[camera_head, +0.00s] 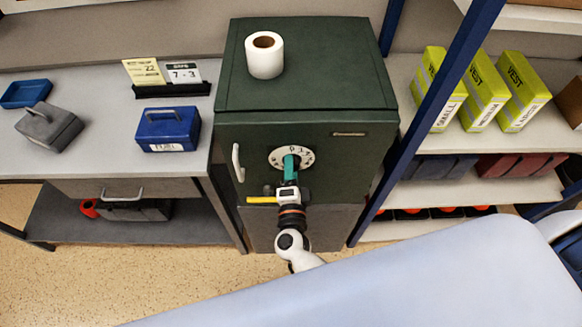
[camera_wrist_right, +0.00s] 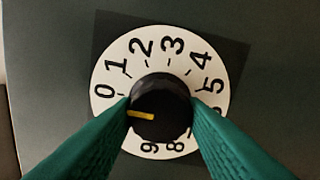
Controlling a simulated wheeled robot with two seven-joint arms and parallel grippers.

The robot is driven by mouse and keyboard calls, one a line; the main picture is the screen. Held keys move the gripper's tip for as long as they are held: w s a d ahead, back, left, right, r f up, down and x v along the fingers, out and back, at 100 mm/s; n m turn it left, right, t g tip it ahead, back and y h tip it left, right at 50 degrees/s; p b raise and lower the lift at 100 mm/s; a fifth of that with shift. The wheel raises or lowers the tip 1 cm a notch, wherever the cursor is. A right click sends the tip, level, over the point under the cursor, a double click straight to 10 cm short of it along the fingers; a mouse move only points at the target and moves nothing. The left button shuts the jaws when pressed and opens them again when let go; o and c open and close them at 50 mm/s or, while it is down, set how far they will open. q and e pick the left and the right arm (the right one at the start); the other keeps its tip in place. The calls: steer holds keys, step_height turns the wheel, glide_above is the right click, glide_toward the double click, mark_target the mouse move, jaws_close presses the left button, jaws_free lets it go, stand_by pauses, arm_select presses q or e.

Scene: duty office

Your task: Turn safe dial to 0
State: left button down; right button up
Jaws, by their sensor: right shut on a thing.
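The safe (camera_head: 350,165) is a dark green cabinet with a round white dial plate (camera_head: 307,157) on its front. In the right wrist view the numbered dial plate (camera_wrist_right: 143,45) surrounds a black knob (camera_wrist_right: 160,95). The knob's yellow mark (camera_wrist_right: 140,114) points left, slightly below the 0 (camera_wrist_right: 104,91), on the side towards the 9. My right gripper (camera_head: 291,160) has green fingers, shut on the knob, one on each side; they also show in the wrist view (camera_wrist_right: 160,112). The fingers hide the lower left and lower right of the plate. My left gripper is not in view.
A white paper roll (camera_head: 265,60) stands on the safe. The safe's door handle (camera_head: 238,162) is left of the dial. A desk (camera_head: 60,165) with a blue cash box (camera_head: 168,130) is at the left. Shelves with yellow-green vest boxes (camera_head: 480,95) are at the right.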

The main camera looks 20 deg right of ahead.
stand_by(0.4)
steer(key=o, duration=1)
steer(key=shift+c, duration=0.2)
steer(key=p+v, duration=0.1)
steer(key=v, duration=1.1)
